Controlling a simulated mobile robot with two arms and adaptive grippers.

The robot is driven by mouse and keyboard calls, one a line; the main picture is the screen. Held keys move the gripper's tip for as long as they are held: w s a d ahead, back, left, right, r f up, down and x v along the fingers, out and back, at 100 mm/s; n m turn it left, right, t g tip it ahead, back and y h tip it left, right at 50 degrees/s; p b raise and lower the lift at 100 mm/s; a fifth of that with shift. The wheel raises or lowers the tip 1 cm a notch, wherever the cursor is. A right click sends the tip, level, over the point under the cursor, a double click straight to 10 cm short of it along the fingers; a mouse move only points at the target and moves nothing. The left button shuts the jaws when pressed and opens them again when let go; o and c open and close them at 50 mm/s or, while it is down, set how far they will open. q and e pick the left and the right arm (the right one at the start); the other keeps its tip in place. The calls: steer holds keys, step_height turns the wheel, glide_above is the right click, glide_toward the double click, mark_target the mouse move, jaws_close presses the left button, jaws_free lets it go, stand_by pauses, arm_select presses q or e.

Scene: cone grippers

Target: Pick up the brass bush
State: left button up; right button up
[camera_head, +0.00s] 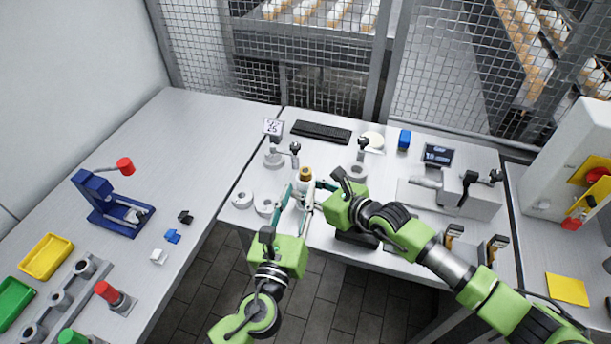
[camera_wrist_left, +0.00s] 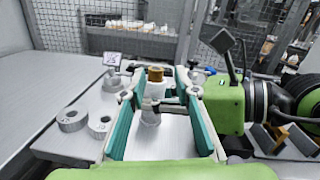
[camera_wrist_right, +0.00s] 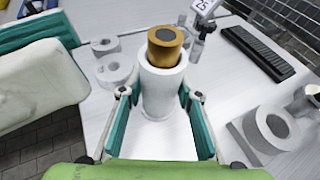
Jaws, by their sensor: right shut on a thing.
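The brass bush (camera_head: 305,174) is a short gold cylinder with a dark hole in its top. It sits upright in the top of a white cylinder (camera_wrist_right: 162,88) on the table, and also shows in the left wrist view (camera_wrist_left: 155,74). My right gripper (camera_wrist_right: 160,105) is shut on the white cylinder below the brass part, one finger on each side.
Grey rings (camera_head: 243,199) lie left of the cylinder, and a ring block (camera_wrist_right: 268,128) stands to its right. A keyboard (camera_head: 321,132) and small clamps are behind. A vise (camera_head: 470,195) stands farther right. A blue press (camera_head: 108,200) is on the left table.

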mark_target(305, 175)
arm_select(q)
steer(key=shift+m+y, duration=0.6)
steer(key=shift+y, duration=0.3)
steer(key=w, duration=0.1)
steer(key=w+f, duration=0.1)
steer(key=w, duration=0.1)
steer(key=shift+w+d+f, duration=0.3)
steer(key=shift+w+f, duration=0.05)
steer(key=shift+w, duration=0.05)
steer(key=shift+w+d+r, duration=0.1)
steer(key=shift+w+d, duration=0.1)
steer(key=shift+w, duration=0.7)
steer(key=shift+w+d+f, duration=0.1)
steer(key=shift+w+d, duration=0.05)
steer(key=shift+w, duration=0.75)
steer(key=shift+w+d+r, duration=0.1)
steer(key=shift+w+d, duration=0.1)
steer(key=shift+w, duration=0.7)
steer(key=shift+c, duration=0.3)
jaws_close()
